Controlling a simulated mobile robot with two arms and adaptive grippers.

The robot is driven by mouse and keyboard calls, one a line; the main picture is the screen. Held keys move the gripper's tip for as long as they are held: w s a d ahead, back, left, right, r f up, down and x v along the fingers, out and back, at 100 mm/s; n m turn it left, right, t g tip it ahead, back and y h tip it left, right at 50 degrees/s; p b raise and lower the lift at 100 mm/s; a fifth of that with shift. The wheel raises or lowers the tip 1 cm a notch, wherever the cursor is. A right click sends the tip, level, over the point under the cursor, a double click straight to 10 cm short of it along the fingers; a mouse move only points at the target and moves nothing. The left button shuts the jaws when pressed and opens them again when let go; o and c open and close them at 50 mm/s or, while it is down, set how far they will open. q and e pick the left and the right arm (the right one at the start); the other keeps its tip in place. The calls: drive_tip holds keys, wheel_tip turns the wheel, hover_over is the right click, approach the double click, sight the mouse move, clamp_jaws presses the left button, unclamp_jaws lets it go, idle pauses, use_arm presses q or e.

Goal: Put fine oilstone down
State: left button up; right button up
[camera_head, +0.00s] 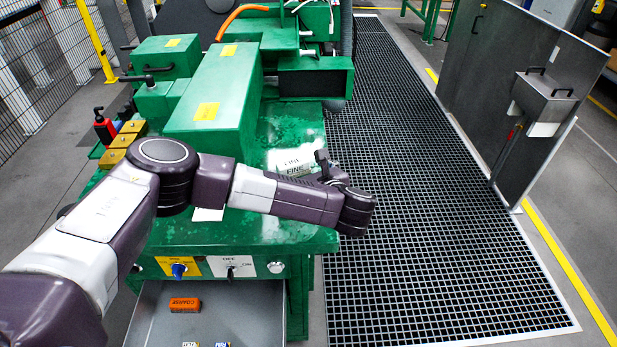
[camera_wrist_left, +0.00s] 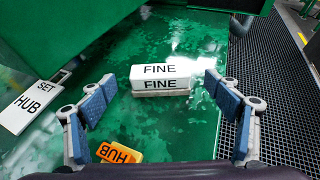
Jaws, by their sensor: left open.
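The fine oilstone (camera_head: 293,168) is a white block marked FINE, resting on the green machine table (camera_head: 180,233). In the left wrist view the oilstone (camera_wrist_left: 166,71) lies ahead, beyond and between the open fingers, with clear table showing on both sides. My left gripper (camera_wrist_left: 160,84) is open and empty, and its fingers do not appear to touch the block. In the head view my left gripper (camera_head: 324,163) is partly hidden by its own wrist, just right of the oilstone. My right gripper is in neither view.
An orange HUB block (camera_wrist_left: 119,153) and a white SET HUB card (camera_wrist_left: 30,107) lie close by. A tall green housing (camera_head: 215,95) stands behind left. An open grey drawer (camera_head: 250,310) below holds an orange COARSE block (camera_head: 185,304). Floor grating (camera_head: 430,230) is at the right.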

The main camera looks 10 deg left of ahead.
use_arm(q)
drive_tip(key=v, duration=0.6)
drive_tip(key=shift+s+d+r, duration=0.1)
drive_tip(key=shift+s+d, duration=0.1)
drive_tip(key=shift+s+d+r, duration=0.15)
drive_tip(key=shift+s+d, duration=0.1)
drive_tip(key=shift+s, duration=0.2)
